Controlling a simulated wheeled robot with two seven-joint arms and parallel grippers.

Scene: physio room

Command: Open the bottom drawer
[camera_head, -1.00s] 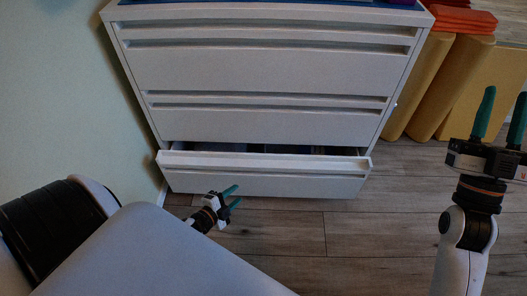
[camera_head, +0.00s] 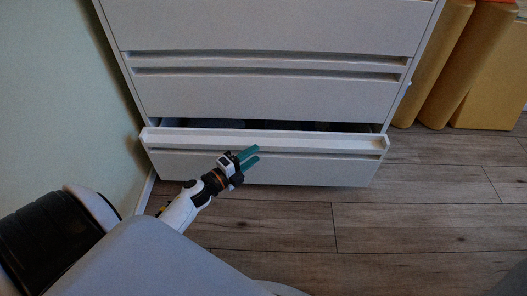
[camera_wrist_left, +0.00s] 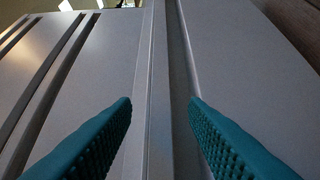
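The bottom drawer (camera_head: 190,165) of the white chest of drawers (camera_head: 250,98) is partly pulled out, with a dark gap above its front. My left gripper (camera_head: 256,157) is in front of the drawer front, just below its lip. In the left wrist view, the teal fingers of my left gripper (camera_wrist_left: 160,118) are apart, with the drawer's long handle lip and groove (camera_wrist_left: 172,70) running between and beyond them. Whether the fingers touch the drawer cannot be told. Nothing is held between them. My right gripper is outside both views.
Yellow rolled mats (camera_head: 458,75) stand right of the chest. A pale green wall (camera_head: 50,100) is close on the left. The wooden floor (camera_head: 400,220) in front and to the right is clear.

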